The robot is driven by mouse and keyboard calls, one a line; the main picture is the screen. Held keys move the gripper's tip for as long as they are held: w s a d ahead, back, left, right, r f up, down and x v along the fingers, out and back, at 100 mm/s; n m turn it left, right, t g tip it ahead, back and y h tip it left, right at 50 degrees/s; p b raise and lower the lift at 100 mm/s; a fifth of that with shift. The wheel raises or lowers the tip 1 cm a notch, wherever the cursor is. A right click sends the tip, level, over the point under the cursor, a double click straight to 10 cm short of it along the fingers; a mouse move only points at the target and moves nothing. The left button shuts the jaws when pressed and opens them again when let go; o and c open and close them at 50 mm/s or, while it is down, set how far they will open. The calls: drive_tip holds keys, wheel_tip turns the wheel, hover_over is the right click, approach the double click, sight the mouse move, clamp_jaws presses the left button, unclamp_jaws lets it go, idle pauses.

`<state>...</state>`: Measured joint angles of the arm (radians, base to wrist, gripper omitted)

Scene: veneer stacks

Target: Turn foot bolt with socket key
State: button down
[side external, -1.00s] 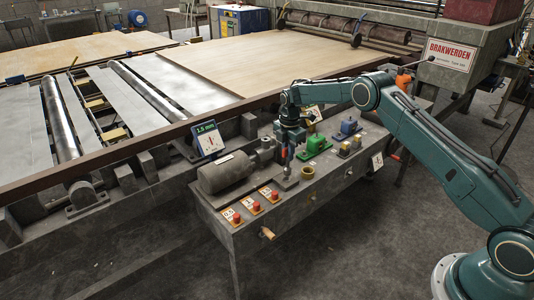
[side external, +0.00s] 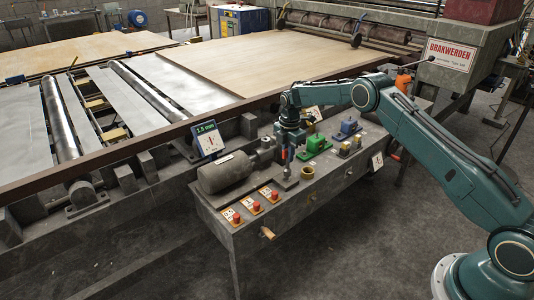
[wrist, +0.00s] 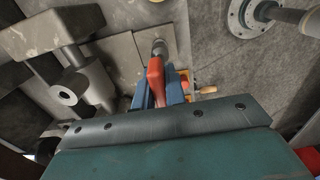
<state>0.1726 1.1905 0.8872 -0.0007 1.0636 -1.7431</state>
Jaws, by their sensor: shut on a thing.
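My gripper (side external: 288,153) points down over the bench, just right of the grey motor (side external: 222,173). In the wrist view its blue fingers (wrist: 167,95) are shut on the red-handled socket key (wrist: 155,72). The key's grey shank (side external: 287,172) reaches down toward a small grey plate (side external: 290,184). In the wrist view the dark socket end (wrist: 159,47) is over a flat grey plate (wrist: 130,58). The foot bolt is not visible; the socket end may hide it. I cannot tell whether the socket is seated.
A brass ring (side external: 307,172), green block (side external: 316,144) and blue block (side external: 348,127) stand to the right. Red buttons (side external: 256,206) line the bench front. A display reading 1.5 mm (side external: 208,139) stands behind the motor. A round bolted flange (wrist: 252,18) is at upper right.

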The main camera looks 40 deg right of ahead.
drive_tip(key=shift+f, duration=1.1)
idle(0.5)
drive_tip(key=shift+n, duration=0.5)
drive_tip(key=n, duration=0.6)
drive_tip(key=shift+n, duration=0.8)
idle(0.4)
drive_tip(key=shift+n, duration=1.6)
drive_tip(key=shift+a+n, duration=0.1)
drive_tip(key=shift+n, duration=1.1)
drive_tip(key=shift+m, duration=0.8)
drive_tip(key=shift+r, duration=0.45)
